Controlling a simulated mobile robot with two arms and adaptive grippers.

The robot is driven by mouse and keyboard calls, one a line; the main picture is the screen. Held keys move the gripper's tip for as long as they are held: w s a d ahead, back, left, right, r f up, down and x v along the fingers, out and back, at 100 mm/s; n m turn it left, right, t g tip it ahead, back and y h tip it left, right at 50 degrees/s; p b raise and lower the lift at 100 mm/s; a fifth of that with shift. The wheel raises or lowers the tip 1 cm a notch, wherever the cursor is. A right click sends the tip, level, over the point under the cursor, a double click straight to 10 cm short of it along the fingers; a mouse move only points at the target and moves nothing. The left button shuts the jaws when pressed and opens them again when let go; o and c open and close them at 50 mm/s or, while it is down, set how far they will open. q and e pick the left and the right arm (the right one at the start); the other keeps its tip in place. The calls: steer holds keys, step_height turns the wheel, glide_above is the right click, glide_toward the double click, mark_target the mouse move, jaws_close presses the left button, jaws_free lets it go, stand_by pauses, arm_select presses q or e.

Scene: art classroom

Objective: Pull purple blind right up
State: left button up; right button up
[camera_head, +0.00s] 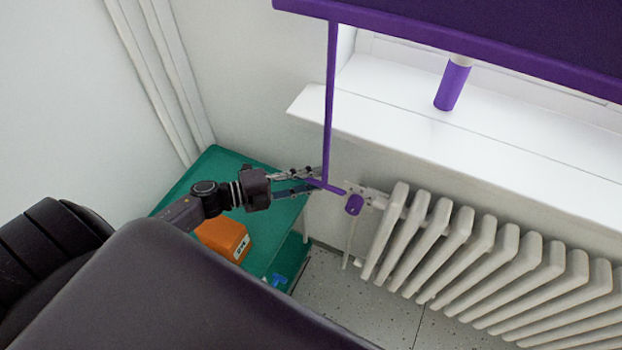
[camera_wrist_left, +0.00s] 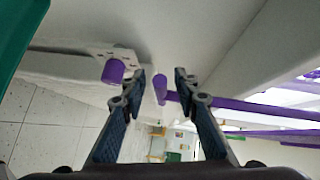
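The purple blind (camera_head: 480,30) hangs across the window at the top right of the head view. A thin purple rod (camera_head: 329,100) hangs down from its left end, with a short bent purple handle (camera_head: 328,187) at the bottom. My left gripper (camera_head: 312,181) is at this handle. In the left wrist view its two fingers (camera_wrist_left: 160,84) are apart, with the short purple handle end (camera_wrist_left: 160,90) in the gap between the tips. The rod (camera_wrist_left: 240,105) runs off to the right there. I cannot tell whether a finger touches it. My right gripper is not in view.
A white radiator (camera_head: 490,250) with a purple valve knob (camera_head: 354,205) stands right of the handle, below the white sill (camera_head: 430,135). A green table (camera_head: 215,165) with an orange box (camera_head: 222,237) is under my left arm. A purple cylinder (camera_head: 453,86) is on the sill.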

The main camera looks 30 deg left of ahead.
arm_select(q)
jaws_close()
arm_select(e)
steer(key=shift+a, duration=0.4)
arm_select(q)
steer(key=shift+r, duration=0.1)
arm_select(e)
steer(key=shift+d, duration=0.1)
arm_select(q)
steer(key=shift+r+p, duration=0.35)
steer(key=shift+p, duration=0.05)
step_height(320, 180, up, 9)
steer(key=p, duration=0.7)
steer(key=shift+f, duration=0.1)
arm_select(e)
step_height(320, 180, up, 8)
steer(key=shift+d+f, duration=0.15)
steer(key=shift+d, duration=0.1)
arm_select(q)
steer(key=shift+o, duration=0.6)
jaws_free()
steer(key=shift+f, duration=0.1)
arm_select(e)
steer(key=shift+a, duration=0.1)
